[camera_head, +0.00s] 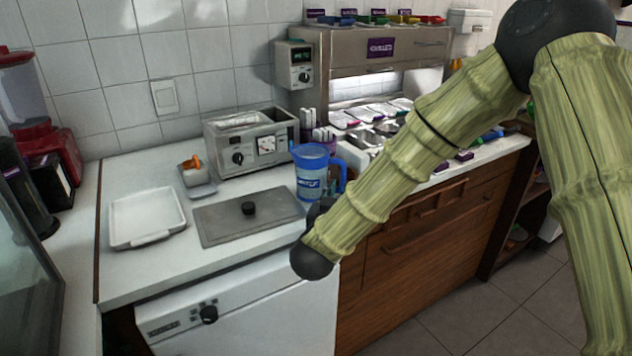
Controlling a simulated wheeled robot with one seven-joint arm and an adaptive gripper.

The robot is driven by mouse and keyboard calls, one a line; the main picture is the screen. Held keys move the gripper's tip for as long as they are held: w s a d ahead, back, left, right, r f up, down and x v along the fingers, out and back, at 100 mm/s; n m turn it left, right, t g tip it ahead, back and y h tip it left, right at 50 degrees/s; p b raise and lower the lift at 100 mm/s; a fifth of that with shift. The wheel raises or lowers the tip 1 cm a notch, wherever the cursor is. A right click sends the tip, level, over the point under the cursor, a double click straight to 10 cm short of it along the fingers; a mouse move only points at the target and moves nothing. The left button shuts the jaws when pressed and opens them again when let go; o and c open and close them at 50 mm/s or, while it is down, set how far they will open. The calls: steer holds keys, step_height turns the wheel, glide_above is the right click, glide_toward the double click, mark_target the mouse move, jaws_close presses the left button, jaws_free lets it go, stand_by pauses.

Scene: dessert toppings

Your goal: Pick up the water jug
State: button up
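The water jug (309,172) is a translucent blue pitcher with a white label and a blue handle on its right side. It stands upright on the white counter, right of the grey lid plate and in front of the toaster-like machine. My arm reaches in from the upper right, and its dark wrist joint is in front of and below the jug. A small dark part, likely of my gripper (320,209), shows just below the jug's base, mostly hidden behind my arm. Its fingers cannot be made out, nor whether they touch the jug.
A grey lid plate (247,222) with a black knob lies left of the jug. A white tray (146,217) is further left. A steel machine (252,142) stands behind. A topping station (380,110) is to the right. A red blender (45,140) is at far left.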

mark_target(342, 179)
steer(key=w, duration=0.4)
steer(key=shift+w+d+r, duration=0.2)
steer(key=shift+w+d, duration=0.2)
jaws_close()
steer(key=shift+r, duration=0.1)
